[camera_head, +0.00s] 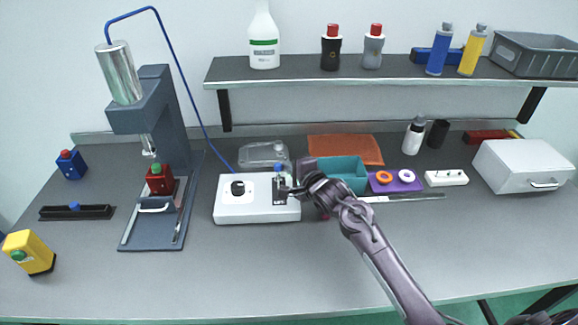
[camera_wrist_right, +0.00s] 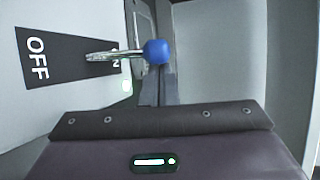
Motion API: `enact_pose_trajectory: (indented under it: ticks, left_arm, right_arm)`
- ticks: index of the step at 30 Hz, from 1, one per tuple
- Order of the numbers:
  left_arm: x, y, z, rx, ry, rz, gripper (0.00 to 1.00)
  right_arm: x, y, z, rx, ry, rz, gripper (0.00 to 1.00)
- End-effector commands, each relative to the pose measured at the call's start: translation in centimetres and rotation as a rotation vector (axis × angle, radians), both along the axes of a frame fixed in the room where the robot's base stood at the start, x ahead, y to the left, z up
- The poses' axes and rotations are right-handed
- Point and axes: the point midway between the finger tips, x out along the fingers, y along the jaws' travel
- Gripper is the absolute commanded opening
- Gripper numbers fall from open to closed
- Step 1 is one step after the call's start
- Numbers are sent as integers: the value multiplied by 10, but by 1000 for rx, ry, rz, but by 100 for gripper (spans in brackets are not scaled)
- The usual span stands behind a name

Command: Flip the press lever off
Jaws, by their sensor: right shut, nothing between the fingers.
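The press lever is a metal stem with a blue ball knob (camera_head: 278,168) on the right part of the white control box (camera_head: 257,211). In the wrist view the blue knob (camera_wrist_right: 157,51) and stem stand out from a dark label plate (camera_wrist_right: 62,58) reading OFF. The stem lies at the plate's end away from OFF, partly over another marking ending in N. A small green light glows beside it. My right gripper (camera_head: 287,191) is shut and empty, close to the lever's right side; contact cannot be told. In the wrist view the gripper (camera_wrist_right: 160,120) appears below the knob, apart from it.
The press (camera_head: 158,100) stands left of the box, with a red block (camera_head: 160,180) under its ram. A teal bin (camera_head: 348,173) and purple tray (camera_head: 396,188) lie to the right. A shelf (camera_head: 300,76) overhangs the back.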

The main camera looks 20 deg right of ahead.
Motion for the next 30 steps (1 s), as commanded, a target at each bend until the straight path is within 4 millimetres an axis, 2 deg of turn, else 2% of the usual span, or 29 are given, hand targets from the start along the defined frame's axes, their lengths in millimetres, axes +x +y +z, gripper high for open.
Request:
enact_pose_trajectory:
  ticks: [14,30]
  left_arm:
    - [-4,1,-2,1,7,1,71]
    - [-4,1,-12,2,7,1,71]
  right_arm:
    - [1,0,-1,-1,-6,0,0]
    - [-5,2,0,-26,-94,0,0]
